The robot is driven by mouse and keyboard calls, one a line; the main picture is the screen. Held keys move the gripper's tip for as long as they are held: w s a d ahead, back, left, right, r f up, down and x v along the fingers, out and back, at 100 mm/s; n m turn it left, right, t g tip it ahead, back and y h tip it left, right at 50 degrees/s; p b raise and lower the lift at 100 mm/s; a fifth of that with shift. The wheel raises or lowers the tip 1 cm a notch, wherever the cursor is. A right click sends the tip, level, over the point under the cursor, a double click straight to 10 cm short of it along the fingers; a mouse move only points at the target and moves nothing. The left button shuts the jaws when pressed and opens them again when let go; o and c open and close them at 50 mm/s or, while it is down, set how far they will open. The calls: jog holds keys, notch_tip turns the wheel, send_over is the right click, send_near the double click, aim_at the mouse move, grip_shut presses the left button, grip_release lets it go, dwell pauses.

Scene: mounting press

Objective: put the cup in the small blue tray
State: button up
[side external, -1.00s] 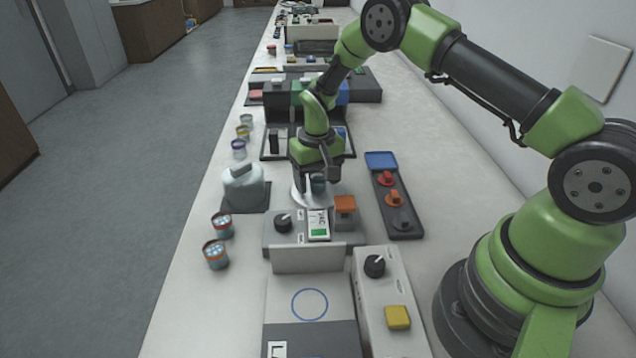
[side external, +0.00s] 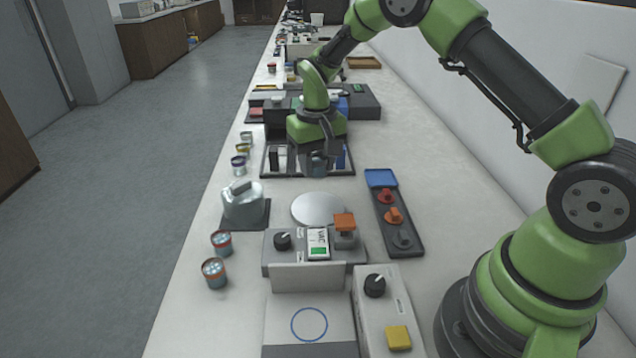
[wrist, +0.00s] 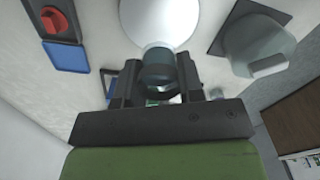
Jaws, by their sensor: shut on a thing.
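My gripper (side external: 317,150) is shut on the cup (wrist: 158,58), a small dark teal cylinder between the two fingers in the wrist view. In the side view, the cup (side external: 318,162) is mostly hidden by the fingers and hangs above the bench, beyond the white round plate. The small blue tray (side external: 381,178) is at the far end of a long dark holder, to the right of and nearer than my gripper. The small blue tray also shows at upper left in the wrist view (wrist: 66,57) and looks empty.
The white round plate (side external: 318,209) is bare. A dark holder (side external: 408,238) carries red, orange and dark knobs. A grey-white lidded vessel (side external: 242,202) stands on a dark pad at left. Several small jars (side external: 221,242) line the left edge. A control box (side external: 283,241) stands in front.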

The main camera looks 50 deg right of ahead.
jog(key=d+r+m, duration=0.1)
jog(key=d+r, duration=0.1)
jog(key=d, duration=0.4)
jog(key=m, duration=0.3)
send_over(380, 178)
notch_tip(380, 178, down, 7)
jog(key=shift+d+r, duration=0.1)
jog(key=shift+r, duration=0.05)
jog(key=shift+f, duration=2.05)
jog(key=o, duration=0.6)
jog(key=shift+f, duration=0.15)
